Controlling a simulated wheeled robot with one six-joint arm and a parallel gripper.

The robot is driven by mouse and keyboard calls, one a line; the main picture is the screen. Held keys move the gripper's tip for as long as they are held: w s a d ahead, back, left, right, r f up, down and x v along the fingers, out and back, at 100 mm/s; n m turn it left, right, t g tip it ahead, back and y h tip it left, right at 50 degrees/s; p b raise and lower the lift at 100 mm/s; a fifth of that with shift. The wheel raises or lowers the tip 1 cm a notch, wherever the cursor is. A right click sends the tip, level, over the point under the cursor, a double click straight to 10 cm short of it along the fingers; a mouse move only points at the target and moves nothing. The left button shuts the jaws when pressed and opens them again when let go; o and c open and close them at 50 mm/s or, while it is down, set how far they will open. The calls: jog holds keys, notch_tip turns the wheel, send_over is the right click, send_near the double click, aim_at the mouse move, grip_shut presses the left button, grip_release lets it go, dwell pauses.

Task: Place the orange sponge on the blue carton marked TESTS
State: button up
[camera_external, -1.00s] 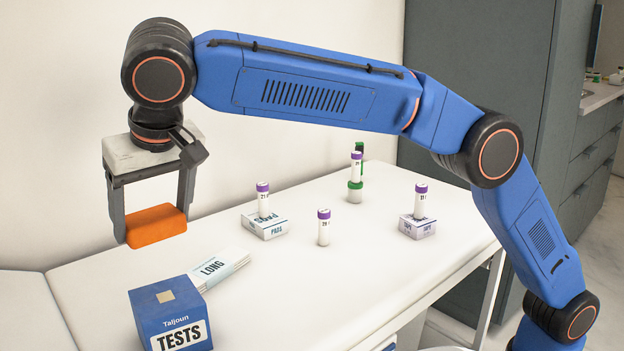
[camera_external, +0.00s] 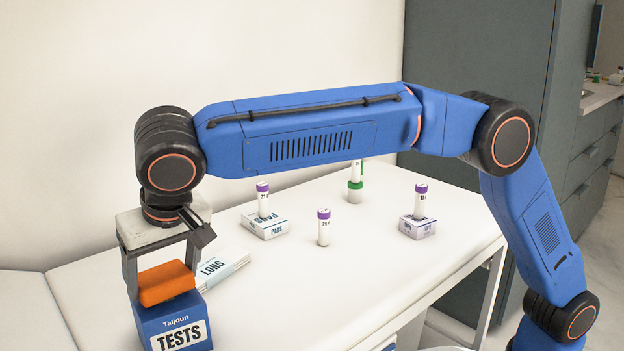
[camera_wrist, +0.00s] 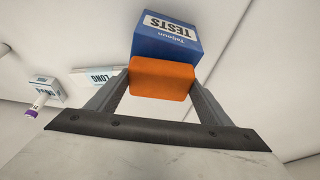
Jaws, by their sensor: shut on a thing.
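The orange sponge (camera_external: 166,283) is between the fingers of my gripper (camera_external: 162,279), which is shut on it. In the external view the sponge is at the top of the blue carton marked TESTS (camera_external: 180,327) and covers most of its top face. I cannot tell whether the sponge touches the carton. In the wrist view the sponge (camera_wrist: 161,79) sits between the two fingers of my gripper (camera_wrist: 160,82), with the carton (camera_wrist: 165,38) beyond it, its TESTS label upside down.
A LONG packet (camera_external: 222,268) lies just right of the carton. A PADS box (camera_external: 265,226) bearing a purple-capped tube, a lone tube (camera_external: 323,228), another box with a tube (camera_external: 417,227) and a green-based tube (camera_external: 355,185) stand further back. The white table (camera_external: 290,310) is clear at front right.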

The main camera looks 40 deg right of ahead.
jog(key=shift+f, duration=0.45)
jog(key=shift+f, duration=0.1)
jog(key=o, duration=1)
jog(key=v, duration=1.2)
